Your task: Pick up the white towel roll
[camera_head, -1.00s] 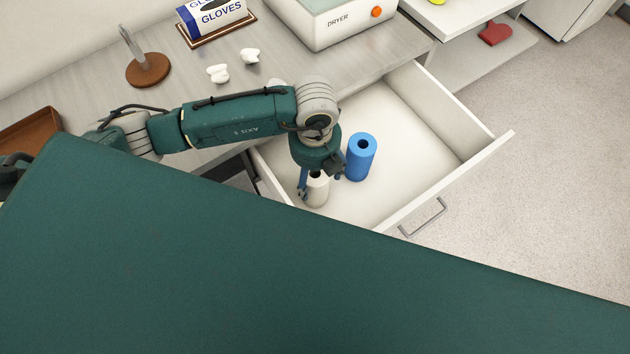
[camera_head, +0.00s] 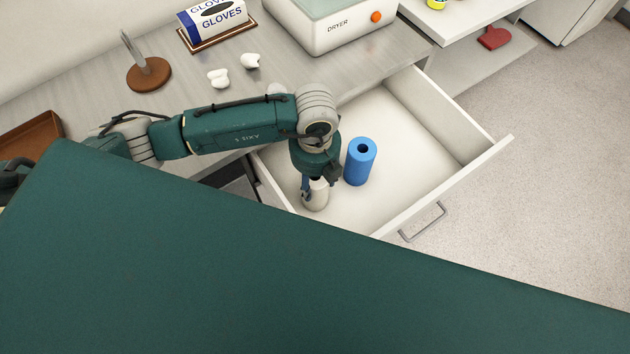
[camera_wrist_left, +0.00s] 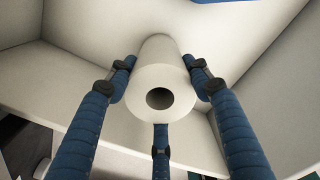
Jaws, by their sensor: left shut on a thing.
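The white towel roll (camera_head: 316,196) stands upright in the open drawer (camera_head: 407,112), near its left front corner. My left gripper (camera_head: 313,184) points down over the roll and is shut on it. In the left wrist view the white roll (camera_wrist_left: 160,88) sits between the blue fingers of my left gripper (camera_wrist_left: 160,95), with its open core facing the camera. A blue roll (camera_head: 360,161) stands upright in the drawer just right of the gripper, apart from it. My right gripper is not in view.
The drawer's front wall (camera_head: 450,190) and side walls surround the rolls. The counter (camera_head: 90,92) above holds a dryer (camera_head: 345,28), a gloves box (camera_head: 213,20), a brown round stand (camera_head: 148,75) and small white pieces (camera_head: 219,78). The drawer's right part is empty.

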